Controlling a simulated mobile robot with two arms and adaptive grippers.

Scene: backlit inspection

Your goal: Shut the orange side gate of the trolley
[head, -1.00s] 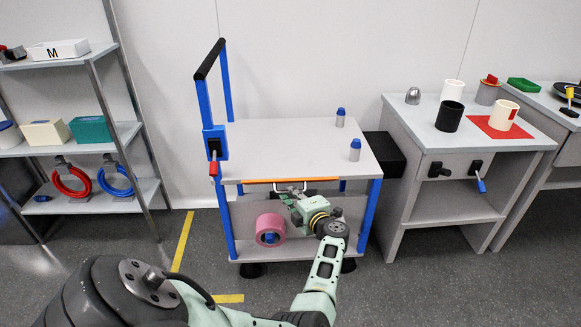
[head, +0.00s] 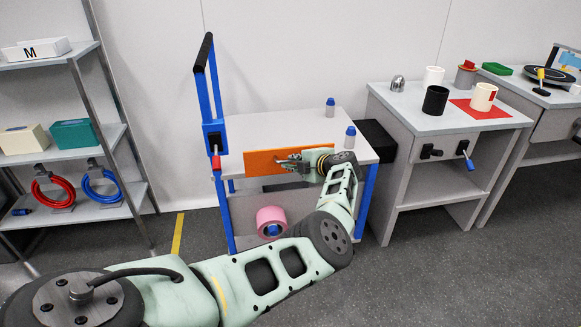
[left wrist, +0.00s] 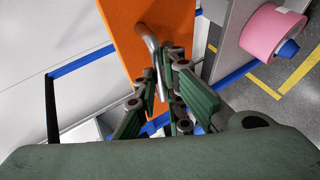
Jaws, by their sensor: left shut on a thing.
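The trolley (head: 262,127) stands ahead with a grey top and blue posts. Its orange side gate (head: 262,162) is at the front edge, its broad orange face toward me and its upper edge above the trolley top's front edge. My left gripper (head: 287,162) is at the right part of the gate, shut on its grey metal handle. In the left wrist view the handle (left wrist: 147,42) runs from the orange panel (left wrist: 120,22) down between the green fingers. The gripper hides part of the gate's right end. My right gripper is not in view.
A red-handled latch (head: 216,160) is on the blue post left of the gate. A pink roll (head: 271,219) sits on the lower shelf. Two blue-capped items (head: 330,107) stand on the top. A cabinet (head: 430,112) is at right, shelving (head: 88,110) at left.

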